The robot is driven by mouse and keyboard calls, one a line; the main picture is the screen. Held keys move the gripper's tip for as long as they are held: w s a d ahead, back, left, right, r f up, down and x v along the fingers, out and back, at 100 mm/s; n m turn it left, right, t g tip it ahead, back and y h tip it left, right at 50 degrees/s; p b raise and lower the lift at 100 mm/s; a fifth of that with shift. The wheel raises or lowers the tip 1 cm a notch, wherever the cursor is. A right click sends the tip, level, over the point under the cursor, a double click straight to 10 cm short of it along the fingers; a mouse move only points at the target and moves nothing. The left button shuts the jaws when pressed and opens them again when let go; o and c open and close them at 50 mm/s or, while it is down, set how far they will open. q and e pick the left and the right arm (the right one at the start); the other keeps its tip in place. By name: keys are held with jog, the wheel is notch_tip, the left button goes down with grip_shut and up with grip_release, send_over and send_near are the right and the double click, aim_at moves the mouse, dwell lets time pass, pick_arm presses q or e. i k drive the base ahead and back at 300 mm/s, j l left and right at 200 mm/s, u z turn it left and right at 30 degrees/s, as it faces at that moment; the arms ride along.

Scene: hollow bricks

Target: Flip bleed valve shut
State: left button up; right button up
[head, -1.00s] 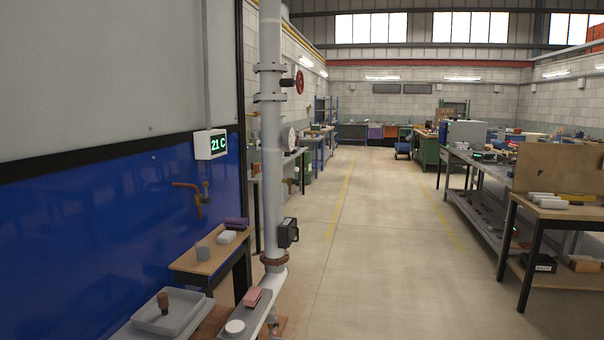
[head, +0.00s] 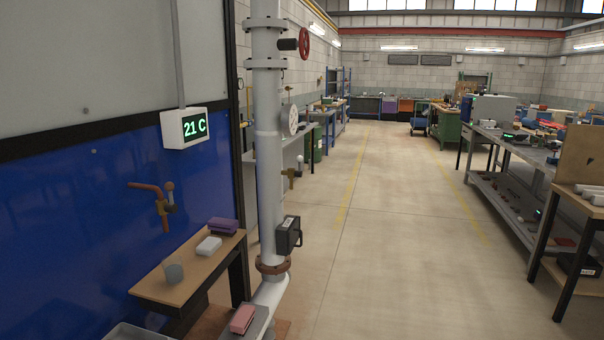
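Neither of my grippers shows in the head view. A copper pipe elbow (head: 146,187) with a small lever valve (head: 168,198) is on the blue wall panel at the left. A small brass valve (head: 291,175) sits beside the grey vertical pipe (head: 269,160). A red handwheel (head: 304,43) is on the pipe's upper part, with a round white gauge (head: 291,120) below it. I cannot tell for certain which fitting is the bleed valve, nor how the small levers are set.
A wooden bench (head: 157,287) with a grey cup, white block and purple brushes stands below the copper pipe. A dark box (head: 288,235) is on the vertical pipe. Workbenches (head: 508,160) line the right. The concrete aisle (head: 390,240) between is clear.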

aim_at(298, 174)
jog(key=i+l, duration=0.6)
jog(key=i+l+u, duration=0.1)
jog(key=i+l, duration=0.5)
jog(key=i+l+u, duration=0.1)
jog(key=i+l, duration=0.45)
jog(key=l, duration=0.2)
jog(key=i+l, duration=0.55)
jog(key=l, duration=0.15)
